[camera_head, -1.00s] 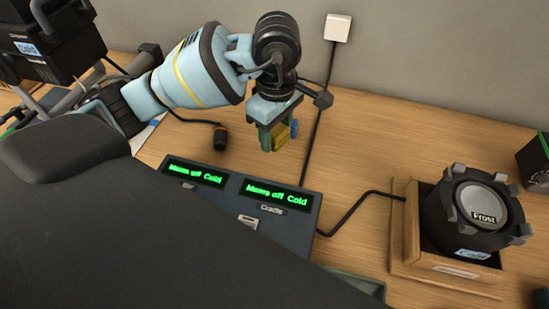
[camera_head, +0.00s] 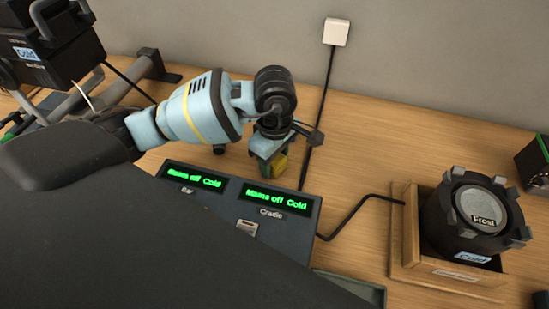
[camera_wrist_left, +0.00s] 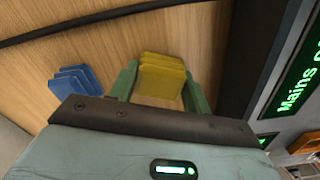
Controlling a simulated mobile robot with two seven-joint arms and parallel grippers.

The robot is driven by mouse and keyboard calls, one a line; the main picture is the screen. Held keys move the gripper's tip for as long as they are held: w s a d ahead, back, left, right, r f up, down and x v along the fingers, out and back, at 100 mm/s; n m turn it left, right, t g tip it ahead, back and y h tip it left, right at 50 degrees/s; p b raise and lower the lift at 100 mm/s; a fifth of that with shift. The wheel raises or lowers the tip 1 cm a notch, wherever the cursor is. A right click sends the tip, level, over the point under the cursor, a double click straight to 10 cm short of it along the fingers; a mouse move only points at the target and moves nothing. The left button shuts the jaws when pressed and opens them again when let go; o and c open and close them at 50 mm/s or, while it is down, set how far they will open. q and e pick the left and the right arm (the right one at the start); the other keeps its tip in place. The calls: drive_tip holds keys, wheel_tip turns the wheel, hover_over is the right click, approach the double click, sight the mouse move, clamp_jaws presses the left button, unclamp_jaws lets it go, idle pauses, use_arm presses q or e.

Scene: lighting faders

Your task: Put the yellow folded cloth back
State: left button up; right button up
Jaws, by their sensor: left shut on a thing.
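My left gripper (camera_head: 270,168) points down at the desk just behind the two-display console. Its green fingers are shut on the yellow folded cloth (camera_head: 281,164). In the left wrist view the yellow cloth (camera_wrist_left: 162,76) sits as a layered block between the fingertips, above or on the wood; I cannot tell whether it touches. A blue folded cloth (camera_wrist_left: 76,82) lies on the wood to the left of the gripper in that view. The blue cloth is not visible in the head view now. My right gripper is not in view.
The dark console (camera_head: 243,215) shows two green "Mains off Cold" displays close in front of the gripper. A black cable (camera_head: 319,115) runs down from a white wall box (camera_head: 337,32). A wooden tray (camera_head: 405,250) holds a black round lamp (camera_head: 455,222).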

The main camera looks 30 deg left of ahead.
use_arm(q)
drive_tip(key=shift+f, duration=0.15)
drive_tip(key=o, duration=1)
drive_tip(key=shift+o, duration=0.2)
wheel_tip(320, 180, up, 12)
